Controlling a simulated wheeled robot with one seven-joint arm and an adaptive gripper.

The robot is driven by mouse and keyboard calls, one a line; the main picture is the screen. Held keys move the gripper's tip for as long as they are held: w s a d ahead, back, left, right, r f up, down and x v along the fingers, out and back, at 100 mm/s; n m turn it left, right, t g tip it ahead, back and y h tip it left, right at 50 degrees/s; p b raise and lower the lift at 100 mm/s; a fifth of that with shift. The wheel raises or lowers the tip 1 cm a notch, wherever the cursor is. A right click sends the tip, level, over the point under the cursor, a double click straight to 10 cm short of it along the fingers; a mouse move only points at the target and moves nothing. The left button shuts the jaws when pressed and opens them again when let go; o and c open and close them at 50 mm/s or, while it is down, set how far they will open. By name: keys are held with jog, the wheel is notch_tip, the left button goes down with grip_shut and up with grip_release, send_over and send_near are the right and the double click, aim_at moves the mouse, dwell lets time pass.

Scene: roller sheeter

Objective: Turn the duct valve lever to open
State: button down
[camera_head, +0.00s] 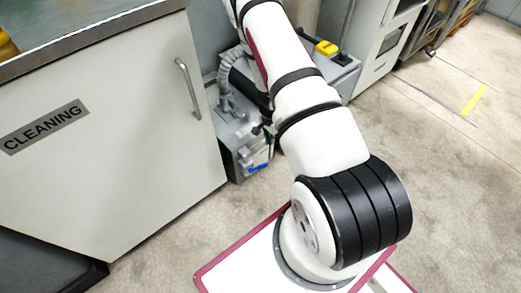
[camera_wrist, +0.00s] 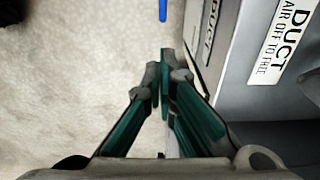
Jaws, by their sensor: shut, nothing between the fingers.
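In the wrist view, my gripper (camera_wrist: 165,75) is shut with nothing between its green-sided fingers. Its fingertips point up the picture, beside a grey box (camera_wrist: 250,95) with DUCT labels at the right. A small blue piece (camera_wrist: 163,10) shows at the top edge, beyond the fingertips and apart from them. It may be the valve lever; its shape is cut off. In the head view, a grey unit (camera_head: 238,130) with a ribbed hose (camera_head: 226,78) stands low beside the cabinet, with a blue piece (camera_head: 258,168) low on its front. I cannot make out the gripper there, behind my arm.
A white cabinet (camera_head: 120,140) marked CLEANING, with a vertical bar handle (camera_head: 188,88), stands at the left in the head view. A yellow object (camera_head: 326,47) sits on a grey unit behind my arm.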

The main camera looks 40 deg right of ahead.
jog(key=f, duration=0.1)
jog(key=b, duration=0.5)
send_over(267, 164)
jog(key=d, duration=0.1)
notch_tip(267, 164, down, 12)
jog(key=shift+a+f+b, duration=0.35)
jog(key=shift+b, duration=0.1)
jog(key=shift+p, duration=0.45)
